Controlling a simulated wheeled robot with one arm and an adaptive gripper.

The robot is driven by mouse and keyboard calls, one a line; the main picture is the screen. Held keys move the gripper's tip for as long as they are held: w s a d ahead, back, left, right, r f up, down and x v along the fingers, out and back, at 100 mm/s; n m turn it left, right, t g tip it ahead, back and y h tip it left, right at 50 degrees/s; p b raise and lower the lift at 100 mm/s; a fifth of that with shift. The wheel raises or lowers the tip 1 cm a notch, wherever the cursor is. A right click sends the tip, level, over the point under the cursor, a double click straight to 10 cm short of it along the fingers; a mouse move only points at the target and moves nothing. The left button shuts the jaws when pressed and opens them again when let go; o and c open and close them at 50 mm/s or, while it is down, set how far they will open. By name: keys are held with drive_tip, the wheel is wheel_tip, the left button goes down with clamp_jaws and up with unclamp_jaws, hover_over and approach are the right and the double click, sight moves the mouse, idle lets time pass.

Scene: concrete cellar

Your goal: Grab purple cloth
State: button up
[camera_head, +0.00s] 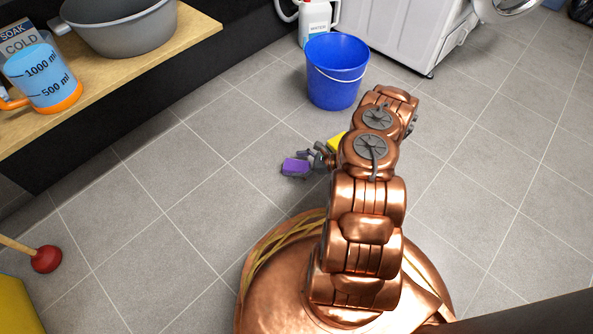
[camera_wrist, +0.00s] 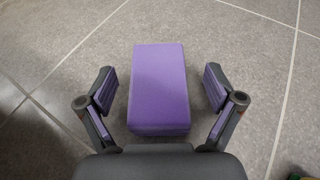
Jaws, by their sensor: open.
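The purple thing (camera_head: 295,167) lies on the grey tiled floor, left of my arm. In the wrist view the purple thing (camera_wrist: 160,85) looks like a thick rectangular block, more like a sponge than a spread cloth. My gripper (camera_wrist: 160,78) is open, with one finger on each side of it. A gap of floor shows between each finger and the block. In the head view my gripper (camera_head: 314,158) is low, right beside the purple thing, and partly hidden by my arm.
A yellow thing (camera_head: 336,142) lies just behind my gripper, partly hidden by my arm. A blue bucket (camera_head: 336,75) stands farther back, with a white jug (camera_head: 315,22) and a white washing machine (camera_head: 400,35) behind. A wooden shelf (camera_head: 120,55) is at upper left. A red plunger (camera_head: 46,259) lies at left.

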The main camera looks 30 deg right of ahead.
drive_tip(key=shift+w+a+f, duration=0.15)
drive_tip(key=shift+w+a, duration=0.05)
drive_tip(key=shift+w, duration=0.05)
drive_tip(key=c, duration=1.1)
